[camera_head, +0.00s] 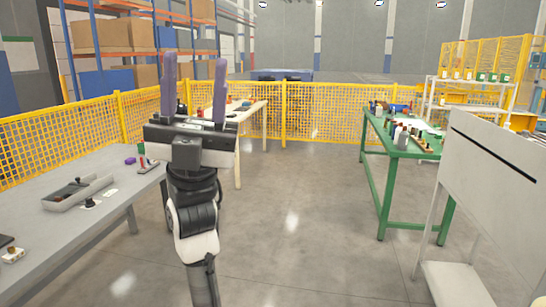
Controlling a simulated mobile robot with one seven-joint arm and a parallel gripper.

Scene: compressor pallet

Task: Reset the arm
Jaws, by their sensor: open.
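My gripper (194,90) stands in the left middle of the head view, raised upright on my arm. Its two purple-grey fingers point up and are spread wide apart. The gap between them is empty, and the shelving and far wall show through it. The gripper appears in front of the far wooden-topped table, and its body hides part of that table. No object is held.
A grey table (65,224) with a tray (78,192) and small items is at left. A cream table (246,113) stands behind the gripper. A green table (411,147) and a white panel (497,165) are at right. Yellow fencing (320,113) closes the back. The middle floor is clear.

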